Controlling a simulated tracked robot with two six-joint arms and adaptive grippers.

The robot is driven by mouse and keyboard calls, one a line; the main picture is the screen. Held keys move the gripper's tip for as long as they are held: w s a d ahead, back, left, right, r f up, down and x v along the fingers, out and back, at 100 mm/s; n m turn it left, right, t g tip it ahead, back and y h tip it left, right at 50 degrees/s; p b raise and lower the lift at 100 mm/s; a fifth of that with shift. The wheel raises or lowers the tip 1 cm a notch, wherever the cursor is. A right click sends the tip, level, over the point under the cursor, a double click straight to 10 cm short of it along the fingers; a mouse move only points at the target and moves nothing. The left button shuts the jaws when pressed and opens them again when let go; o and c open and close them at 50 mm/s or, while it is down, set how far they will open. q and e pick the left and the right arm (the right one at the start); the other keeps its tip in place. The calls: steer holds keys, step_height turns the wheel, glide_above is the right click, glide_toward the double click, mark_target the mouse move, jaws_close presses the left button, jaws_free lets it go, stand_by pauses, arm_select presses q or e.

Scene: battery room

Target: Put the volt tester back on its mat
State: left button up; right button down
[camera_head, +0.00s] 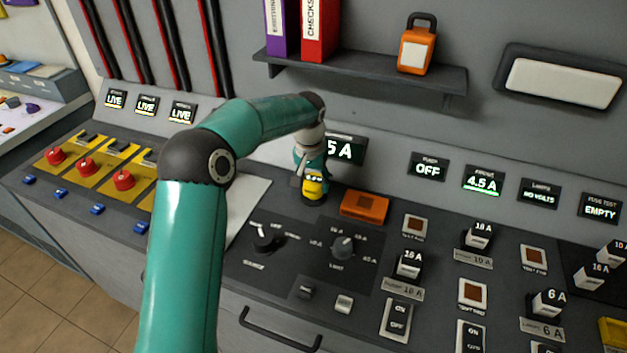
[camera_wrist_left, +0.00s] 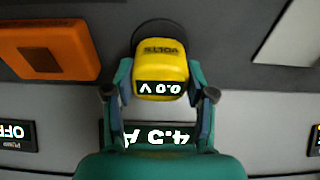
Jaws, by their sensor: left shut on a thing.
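The volt tester (camera_head: 314,188) is a small yellow meter at the back of the bench, left of the orange box. In the left wrist view the volt tester (camera_wrist_left: 160,65) reads 0.0 V. My left gripper (camera_head: 312,172) is shut on it, and its two fingers (camera_wrist_left: 160,88) press its sides in the left wrist view. A dark round patch, which looks like the mat (camera_wrist_left: 160,24), shows just past the tester's top edge there; the tester covers most of it. I cannot tell whether the tester touches it. My right gripper is not in view.
An orange box (camera_head: 364,207) with a dark square top lies just right of the tester. A 4.5 A display (camera_head: 345,149) stands behind it. A dark panel with knobs (camera_head: 300,253) lies in front. A shelf (camera_head: 365,75) with binders and an orange padlock-shaped thing overhangs behind.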

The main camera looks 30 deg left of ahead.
mark_target(311, 185)
arm_select(q)
steer(key=o, duration=1)
steer(key=r, duration=0.4)
steer(key=s+r, duration=0.1)
steer(key=r, duration=0.7)
steer(key=shift+s+d, duration=0.2)
steer(key=shift+s, duration=0.2)
